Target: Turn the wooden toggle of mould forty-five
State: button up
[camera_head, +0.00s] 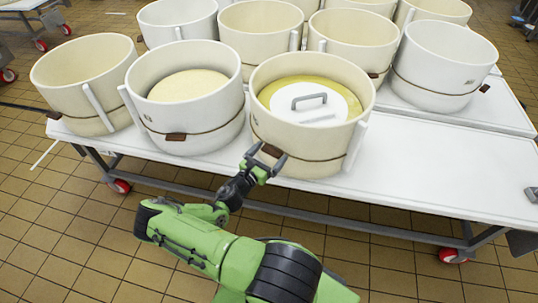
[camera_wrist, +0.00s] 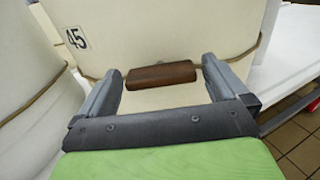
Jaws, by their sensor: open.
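Mould forty-five (camera_head: 310,150) is a cream round tub with a yellowish fill and a white lid with a grey handle (camera_head: 309,100). It stands near the table's front edge. Its "45" label (camera_wrist: 76,38) shows at upper left in the wrist view. The brown wooden toggle (camera_wrist: 162,75) lies roughly level on the mould's wall, on the cord around it. My gripper (camera_head: 265,160) is open in front of this wall, and it also shows in the wrist view (camera_wrist: 160,68). Its fingers appear on either side of the toggle. I cannot tell if they touch it.
Another mould (camera_head: 190,120) with a toggle stands close on the left, and several more stand behind. The white table (camera_head: 430,178) is clear to the right of mould forty-five. The table has a metal frame and red-wheeled casters (camera_head: 453,255) on a tiled floor.

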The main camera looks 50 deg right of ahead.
jog(key=c, duration=1)
jog(key=shift+o, duration=0.2)
jog(key=m, duration=0.4)
jog(key=shift+m, duration=0.4)
jog(key=m, duration=0.4)
jog(key=shift+m, duration=0.3)
jog(key=shift+s+f+m+b, duration=0.1)
jog(key=shift+m+b, duration=0.05)
jog(key=shift+m, duration=1.95)
jog(key=shift+f+m+b, duration=0.1)
jog(key=shift+m+b, duration=0.05)
jog(key=shift+m, duration=1.95)
jog(key=o, duration=1)
jog(key=shift+r, duration=0.1)
jog(key=shift+c, duration=0.2)
